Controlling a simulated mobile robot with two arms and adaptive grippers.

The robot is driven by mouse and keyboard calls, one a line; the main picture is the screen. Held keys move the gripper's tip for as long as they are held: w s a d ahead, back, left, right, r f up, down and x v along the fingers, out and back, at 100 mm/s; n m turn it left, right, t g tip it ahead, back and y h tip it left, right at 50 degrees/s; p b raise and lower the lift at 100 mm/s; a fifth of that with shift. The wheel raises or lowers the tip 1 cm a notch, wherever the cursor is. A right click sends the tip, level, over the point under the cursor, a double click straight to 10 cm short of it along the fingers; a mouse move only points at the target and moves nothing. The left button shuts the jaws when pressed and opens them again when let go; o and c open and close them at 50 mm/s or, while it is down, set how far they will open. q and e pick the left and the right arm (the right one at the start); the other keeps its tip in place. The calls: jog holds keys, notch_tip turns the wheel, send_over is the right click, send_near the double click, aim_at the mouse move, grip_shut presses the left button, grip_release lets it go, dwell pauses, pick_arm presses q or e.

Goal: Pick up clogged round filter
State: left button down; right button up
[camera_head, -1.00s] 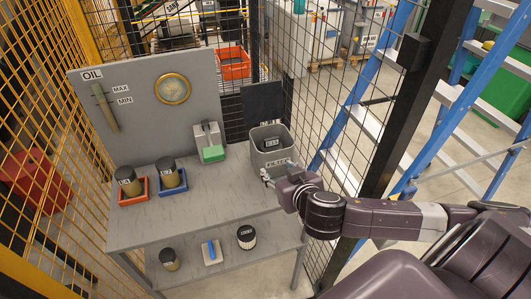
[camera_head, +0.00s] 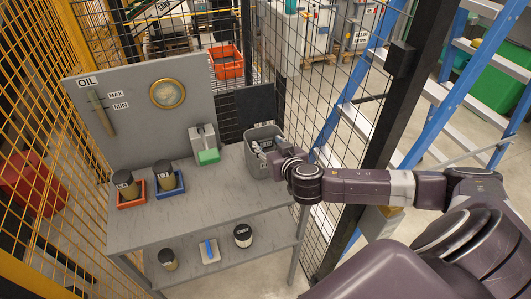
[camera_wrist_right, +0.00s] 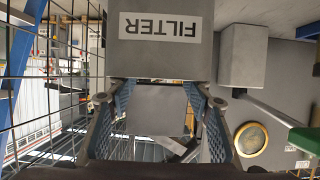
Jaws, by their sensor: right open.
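A grey bin (camera_head: 254,166) stands at the right end of the table. Its FILTER label shows upside down on its wall (camera_wrist_right: 160,35) in the right wrist view. Dark-capped round filters stand in a red tray (camera_head: 125,185) and a blue tray (camera_head: 164,178). I cannot tell which filter is clogged. My left gripper is out of view.
A grey and green object (camera_head: 206,146) stands left of the bin. The lower shelf holds a dark-capped cylinder (camera_head: 167,259), a blue-handled tool (camera_head: 209,251) and a black-and-white canister (camera_head: 243,235). A mesh fence and a blue ladder (camera_head: 378,80) stand to the right.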

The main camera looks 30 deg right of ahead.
aim_at(266, 140)
jog(key=p+x, duration=0.2)
jog(key=x, duration=0.2)
jog(key=shift+d+r, duration=0.1)
jog(key=shift+d, duration=0.1)
jog(key=shift+w+f, duration=0.25)
jog(key=shift+w, duration=0.05)
grip_shut()
